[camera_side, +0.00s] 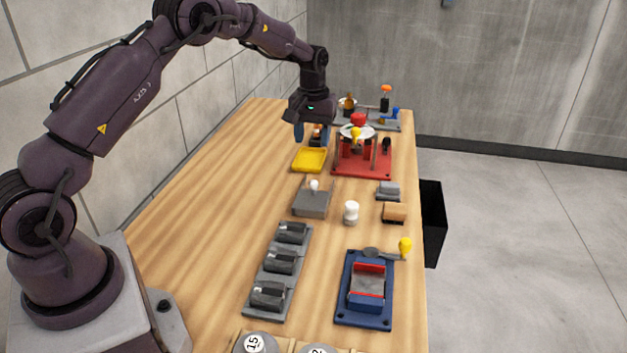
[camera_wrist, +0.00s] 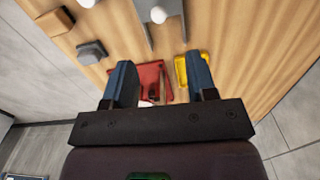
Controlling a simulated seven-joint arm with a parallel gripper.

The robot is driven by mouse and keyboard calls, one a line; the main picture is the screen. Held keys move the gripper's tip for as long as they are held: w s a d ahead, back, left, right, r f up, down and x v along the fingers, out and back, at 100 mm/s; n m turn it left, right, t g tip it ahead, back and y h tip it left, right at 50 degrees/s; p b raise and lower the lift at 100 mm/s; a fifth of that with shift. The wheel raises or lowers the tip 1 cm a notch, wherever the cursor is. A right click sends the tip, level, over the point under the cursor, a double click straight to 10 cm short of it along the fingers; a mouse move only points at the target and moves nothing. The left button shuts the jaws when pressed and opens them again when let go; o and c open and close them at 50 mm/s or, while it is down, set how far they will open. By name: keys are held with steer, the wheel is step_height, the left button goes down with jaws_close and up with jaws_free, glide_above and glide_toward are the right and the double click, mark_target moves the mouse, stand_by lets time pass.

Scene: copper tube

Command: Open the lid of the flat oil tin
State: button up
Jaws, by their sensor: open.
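A flat grey box with a white ball knob on top (camera_side: 311,203) sits mid-table in the side view and looks like the oil tin; I cannot be sure. It also shows at the top of the wrist view (camera_wrist: 163,38), partly cut off. Its lid looks shut. My gripper (camera_side: 311,136) hangs above the table beyond the box, over the far side of the yellow tray (camera_side: 309,160). In the wrist view my two blue fingers (camera_wrist: 160,70) are spread wide with nothing gripped, apart from the box.
A red fixture (camera_side: 362,170) stands right of the yellow tray. A white bottle (camera_side: 351,212), a grey block (camera_side: 388,190) and a tan block (camera_side: 393,213) lie right of the box. A grey rack (camera_side: 257,305) and a blue fixture (camera_side: 364,318) are nearer. Left table is clear.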

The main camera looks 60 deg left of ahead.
mark_target(313, 181)
steer(key=shift+n, duration=0.3)
step_height(313, 181, down, 12)
steer(key=shift+w+f, duration=0.1)
steer(key=shift+f, duration=0.1)
steer(key=shift+c, duration=0.2)
